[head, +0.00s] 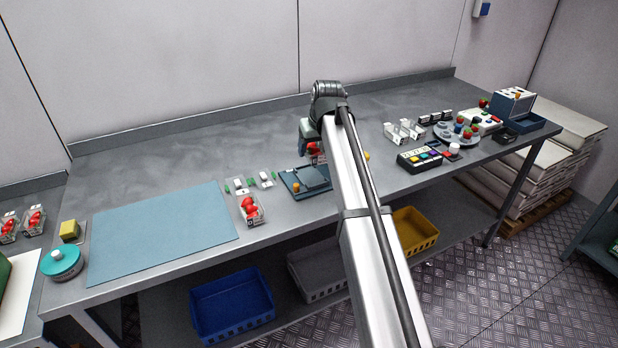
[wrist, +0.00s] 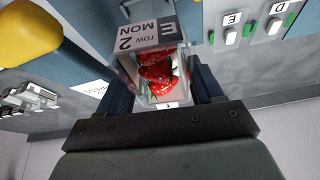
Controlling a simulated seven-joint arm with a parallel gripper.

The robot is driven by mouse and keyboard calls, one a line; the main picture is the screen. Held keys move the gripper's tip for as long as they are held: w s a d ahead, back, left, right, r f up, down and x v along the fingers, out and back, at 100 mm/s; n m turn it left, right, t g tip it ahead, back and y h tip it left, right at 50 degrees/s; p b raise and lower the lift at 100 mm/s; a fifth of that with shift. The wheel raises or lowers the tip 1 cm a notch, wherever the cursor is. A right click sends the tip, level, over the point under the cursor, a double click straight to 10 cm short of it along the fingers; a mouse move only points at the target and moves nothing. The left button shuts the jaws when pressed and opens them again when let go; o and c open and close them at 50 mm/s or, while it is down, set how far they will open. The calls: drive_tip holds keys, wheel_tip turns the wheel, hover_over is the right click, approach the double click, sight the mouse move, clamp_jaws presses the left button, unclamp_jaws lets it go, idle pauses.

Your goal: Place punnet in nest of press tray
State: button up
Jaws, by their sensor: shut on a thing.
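My gripper (wrist: 162,82) is shut on a clear punnet (wrist: 158,62) of red strawberries. The punnet has a grey label reading "MON", "row 2" and "E" in the wrist view. In the head view the held punnet (head: 314,149) shows as a bit of red beside my arm, above the worktop at the back edge of the press tray. The press tray (head: 293,186) is a dark blue plate with a grey raised part and an orange knob. My arm hides its right side, and I cannot make out the nest clearly. Whether the punnet touches the tray cannot be told.
Another strawberry punnet (head: 250,209) stands left of the tray. Small white blocks with green ends (head: 265,179), marked E and D in the wrist view (wrist: 232,34), sit nearby. A blue mat (head: 160,232) lies left. A button box (head: 426,159) stands right. The back worktop is clear.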

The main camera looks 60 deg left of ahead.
sight(309, 174)
drive_tip(key=a, duration=0.3)
drive_tip(key=shift+w+r+n, duration=0.3)
drive_tip(key=shift+w+r, duration=0.05)
drive_tip(key=shift+s+f+n, duration=0.1)
drive_tip(key=shift+f+n, duration=0.3)
drive_tip(key=shift+f, duration=4.6)
drive_tip(key=shift+f, duration=0.1)
drive_tip(key=o, duration=1.1)
drive_tip(key=v, duration=1.2)
drive_tip(key=shift+w+d, duration=0.1)
drive_tip(key=shift+w, duration=0.1)
